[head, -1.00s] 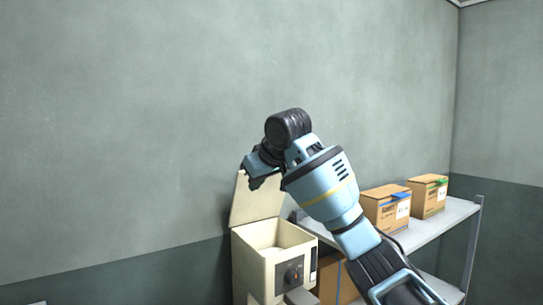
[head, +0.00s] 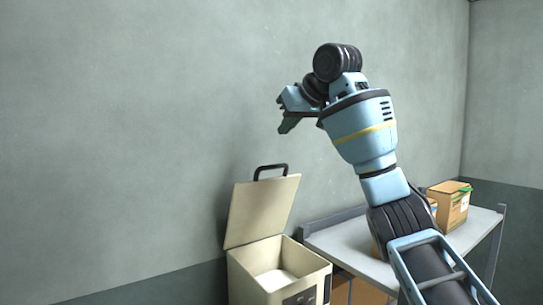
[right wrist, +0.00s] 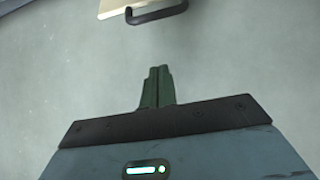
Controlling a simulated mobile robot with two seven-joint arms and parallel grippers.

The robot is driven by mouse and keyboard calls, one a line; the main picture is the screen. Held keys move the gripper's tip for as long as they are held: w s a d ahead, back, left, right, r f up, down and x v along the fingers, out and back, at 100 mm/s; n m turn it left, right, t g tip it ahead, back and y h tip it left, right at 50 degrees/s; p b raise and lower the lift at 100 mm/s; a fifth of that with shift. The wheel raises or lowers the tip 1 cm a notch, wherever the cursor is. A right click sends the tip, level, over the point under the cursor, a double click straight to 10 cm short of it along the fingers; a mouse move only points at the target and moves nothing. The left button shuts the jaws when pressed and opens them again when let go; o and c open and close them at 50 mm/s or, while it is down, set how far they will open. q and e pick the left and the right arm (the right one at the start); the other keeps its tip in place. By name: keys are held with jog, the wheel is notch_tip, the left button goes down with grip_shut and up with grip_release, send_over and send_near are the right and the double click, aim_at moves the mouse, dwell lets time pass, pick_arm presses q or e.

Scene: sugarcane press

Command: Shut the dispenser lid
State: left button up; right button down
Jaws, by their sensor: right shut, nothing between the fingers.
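The dispenser (head: 278,283) is a cream box at the bottom of the head view, with an open top and a pale inside. Its lid (head: 262,211) stands up, tilted back toward the wall, with a black handle (head: 271,169) on its upper edge. My right gripper (head: 284,125) is above the lid, apart from it, shut and empty. In the right wrist view the shut fingers (right wrist: 157,86) point toward the lid's edge (right wrist: 125,6) and handle (right wrist: 158,14) at the top, with a gap between. My left gripper is not in view.
A grey shelf (head: 345,240) stands right of the dispenser, partly behind my right arm. A cardboard box (head: 450,205) sits on it, and more boxes (head: 362,292) are below. The wall behind the lid is bare, with free room to the left.

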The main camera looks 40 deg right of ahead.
send_over(274, 178)
notch_tip(274, 178, down, 7)
jog(key=shift+s+f, duration=0.1)
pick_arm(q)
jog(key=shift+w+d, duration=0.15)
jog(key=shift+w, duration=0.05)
pick_arm(e)
jog(key=shift+s+a+f, duration=0.15)
jog(key=shift+s+f, duration=0.25)
jog(key=shift+s, duration=0.1)
dwell(0.3)
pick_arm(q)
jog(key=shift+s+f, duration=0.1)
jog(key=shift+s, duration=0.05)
pick_arm(e)
jog(key=shift+s+f, duration=0.1)
